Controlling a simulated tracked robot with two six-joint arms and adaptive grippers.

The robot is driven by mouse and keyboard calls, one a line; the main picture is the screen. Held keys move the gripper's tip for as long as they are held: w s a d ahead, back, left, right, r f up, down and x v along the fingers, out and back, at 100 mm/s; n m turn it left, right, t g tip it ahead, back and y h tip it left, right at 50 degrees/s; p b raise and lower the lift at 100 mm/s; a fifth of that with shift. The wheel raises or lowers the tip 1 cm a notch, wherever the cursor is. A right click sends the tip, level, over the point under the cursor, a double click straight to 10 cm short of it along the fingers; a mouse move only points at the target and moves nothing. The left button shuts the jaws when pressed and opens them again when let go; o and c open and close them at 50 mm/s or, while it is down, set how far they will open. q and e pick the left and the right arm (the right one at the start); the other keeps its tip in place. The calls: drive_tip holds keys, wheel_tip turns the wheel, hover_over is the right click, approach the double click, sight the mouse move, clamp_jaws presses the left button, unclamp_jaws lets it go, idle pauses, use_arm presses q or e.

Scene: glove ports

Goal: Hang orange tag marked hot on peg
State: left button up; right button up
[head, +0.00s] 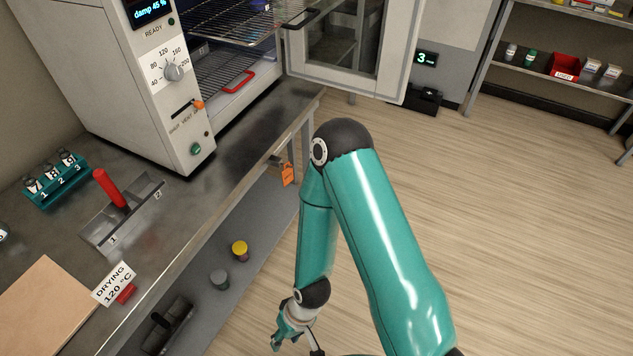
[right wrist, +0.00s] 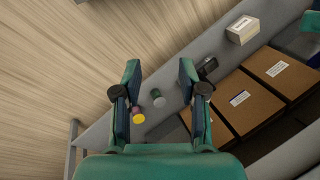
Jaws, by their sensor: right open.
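The orange tag (head: 287,174) hangs at the front edge of the steel bench, near its far right corner. It hangs just below a small grey fitting (head: 276,160) that looks like the peg; whether the tag is on it cannot be told, and its marking is too small to read. My right gripper (head: 283,340) is low in front of the bench, well apart from the tag. In the right wrist view its two fingers (right wrist: 159,70) are spread with nothing between them. The tag does not show in that view. My left gripper is not in view.
The lower shelf (head: 237,212) holds a yellow-lidded jar (head: 240,248), a grey jar (head: 219,279) and a black holder (head: 169,326). Brown boxes (right wrist: 275,68) show in the wrist view. An oven (head: 150,85) stands on the bench, its door (head: 394,60) open. The floor to the right is clear.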

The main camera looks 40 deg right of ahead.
sight(288, 175)
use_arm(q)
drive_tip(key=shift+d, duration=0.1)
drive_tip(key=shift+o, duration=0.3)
use_arm(e)
drive_tip(key=shift+o, duration=0.3)
drive_tip(key=shift+d, duration=0.1)
